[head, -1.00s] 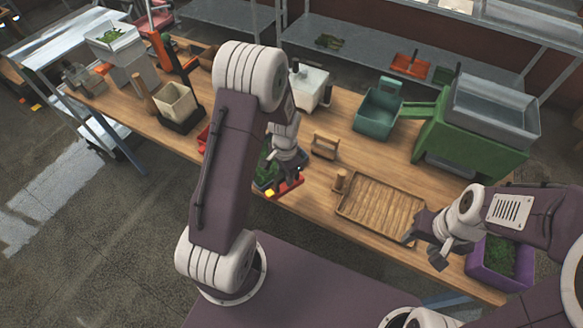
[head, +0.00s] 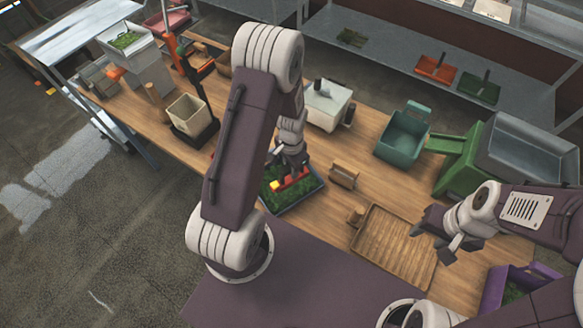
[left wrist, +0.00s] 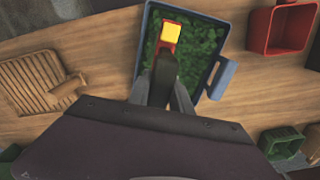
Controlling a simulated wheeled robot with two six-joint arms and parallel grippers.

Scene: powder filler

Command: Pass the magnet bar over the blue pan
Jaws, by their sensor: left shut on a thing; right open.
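The magnet bar (head: 291,183) is red with a yellow end and also shows in the left wrist view (left wrist: 170,40). My left gripper (head: 291,168) is shut on it and holds it over the blue pan (head: 304,201). The pan stands on the wooden table, filled with green leafy stuff. In the left wrist view the pan rim (left wrist: 141,48) surrounds the bar, and the bar's lower part is hidden by my fingers (left wrist: 163,78). I cannot tell the gap between bar and leaves. My right gripper (head: 433,240) is open and empty near the wooden tray.
A ribbed wooden tray (head: 390,245) lies right of the pan, with a small wooden stand (head: 344,176) between. Behind are a white box (head: 327,105), a teal bin (head: 403,137) and a green machine (head: 462,170). A purple bin (head: 493,290) stands at right.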

